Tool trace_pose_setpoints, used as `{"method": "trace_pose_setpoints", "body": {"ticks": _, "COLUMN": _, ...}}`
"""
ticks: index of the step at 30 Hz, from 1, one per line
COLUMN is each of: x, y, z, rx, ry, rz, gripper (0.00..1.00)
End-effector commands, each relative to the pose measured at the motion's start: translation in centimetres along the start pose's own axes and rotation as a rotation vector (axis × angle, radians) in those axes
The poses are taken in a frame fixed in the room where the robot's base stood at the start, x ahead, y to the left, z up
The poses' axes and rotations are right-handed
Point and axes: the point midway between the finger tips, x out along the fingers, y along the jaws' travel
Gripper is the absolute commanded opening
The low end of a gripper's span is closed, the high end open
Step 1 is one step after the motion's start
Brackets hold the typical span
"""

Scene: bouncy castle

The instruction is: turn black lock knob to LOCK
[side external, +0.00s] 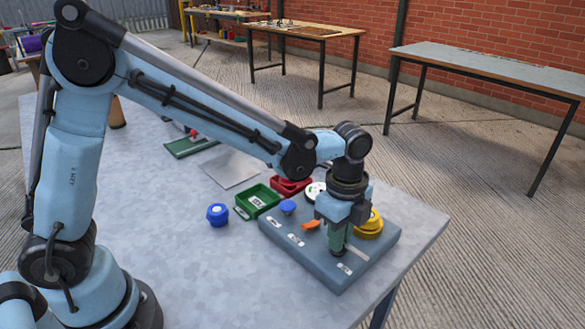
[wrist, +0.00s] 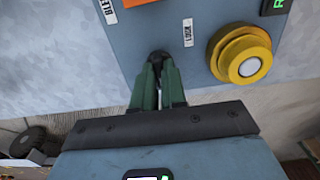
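The black lock knob (wrist: 159,57) is on the blue-grey panel (side external: 274,234), near its front right part. In the wrist view only a small dark top of it shows between my fingertips; its pointing direction is hidden. A white label reading LOCK (wrist: 188,32) is just right of it. My gripper (wrist: 159,72) has green fingers drawn close together, one on each side of the knob, and they appear to be closed on it. In the side view my gripper (side external: 338,246) points straight down at the panel, and the knob is hidden behind the fingers.
A yellow round knob (side external: 369,225) stands close right of my gripper. An orange lever (side external: 311,225) and a blue knob (side external: 288,206) are left on the panel.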

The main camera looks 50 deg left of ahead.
Motion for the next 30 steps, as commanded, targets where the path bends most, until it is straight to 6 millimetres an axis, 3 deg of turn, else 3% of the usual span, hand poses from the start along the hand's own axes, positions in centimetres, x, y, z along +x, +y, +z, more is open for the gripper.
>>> {"method": "trace_pose_setpoints", "body": {"ticks": 14, "x": -0.03, "y": -0.01, "z": 0.0, "rx": -0.054, "ry": 0.0, "rz": 0.0, "gripper": 0.0}}
{"method": "trace_pose_setpoints", "body": {"ticks": 30, "x": -0.05, "y": -0.02, "z": -0.02, "rx": -0.488, "ry": 0.0, "rz": -0.001, "gripper": 0.0}}
